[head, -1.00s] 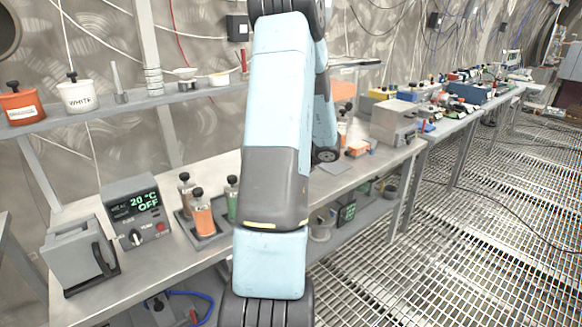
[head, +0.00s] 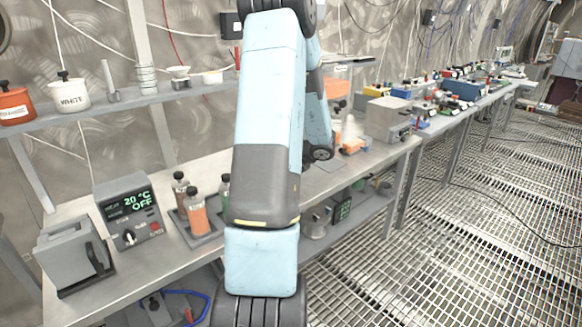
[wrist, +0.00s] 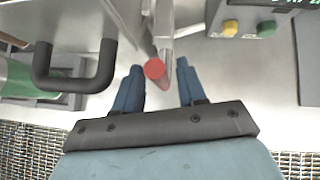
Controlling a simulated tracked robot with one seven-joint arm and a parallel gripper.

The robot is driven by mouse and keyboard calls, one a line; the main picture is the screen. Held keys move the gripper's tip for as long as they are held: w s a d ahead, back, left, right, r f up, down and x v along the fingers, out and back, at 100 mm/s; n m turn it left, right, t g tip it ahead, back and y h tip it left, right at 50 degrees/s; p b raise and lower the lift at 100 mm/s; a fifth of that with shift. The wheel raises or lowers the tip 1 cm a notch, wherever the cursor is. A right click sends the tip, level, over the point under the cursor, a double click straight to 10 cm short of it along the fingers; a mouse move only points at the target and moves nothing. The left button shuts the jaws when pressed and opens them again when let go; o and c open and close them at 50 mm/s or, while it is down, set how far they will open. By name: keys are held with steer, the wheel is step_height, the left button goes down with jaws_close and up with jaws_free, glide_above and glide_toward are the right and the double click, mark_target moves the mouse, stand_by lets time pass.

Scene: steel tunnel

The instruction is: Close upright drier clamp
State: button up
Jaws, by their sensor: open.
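In the wrist view, a metal lever with a red round tip (wrist: 154,68) points toward my gripper (wrist: 158,80). I take it to be the clamp's lever. The two blue fingers are open, one on each side of the red tip, with gaps visible. Whether the tip lies at fingertip depth is hard to tell. The lever joins a pale metal part (wrist: 160,25) at the top edge, and the rest of the drier is out of frame. In the head view my arm hides the gripper and the clamp.
In the wrist view, a black handle (wrist: 75,78) stands close left of the fingers. A grey box (wrist: 262,12) with yellow and green knobs is at upper right. In the head view, the bench holds a display unit (head: 130,212), a grey handled box (head: 68,255) and bottles (head: 197,215).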

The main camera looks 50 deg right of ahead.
steer(key=v, duration=1.3)
steer(key=shift+s+r, duration=0.15)
steer(key=shift+s, duration=0.1)
steer(key=w+a+r+n+g+y, duration=0.1)
steer(key=w+a+r+n, duration=0.35)
steer(key=a, duration=0.45)
steer(key=w+a+r+n+g+y, duration=0.1)
steer(key=w+a+r+n+y, duration=0.15)
steer(key=a+n, duration=0.5)
steer(key=w+a+r+n+g+y, duration=0.1)
steer(key=w+a+r+n, duration=0.3)
steer(key=a, duration=0.7)
steer(key=s+a+r+n+h, duration=0.2)
steer(key=s+a+n, duration=0.3)
steer(key=a+n, duration=0.5)
steer(key=s+a+r+n+h, duration=0.2)
steer(key=s+a+r+n, duration=0.2)
steer(key=a+n, duration=0.6)
steer(key=shift+s+a+n+g, duration=0.3)
steer(key=shift+s+a+g, duration=0.1)
steer(key=shift+s+a, duration=0.5)
steer(key=shift+w, duration=0.1)
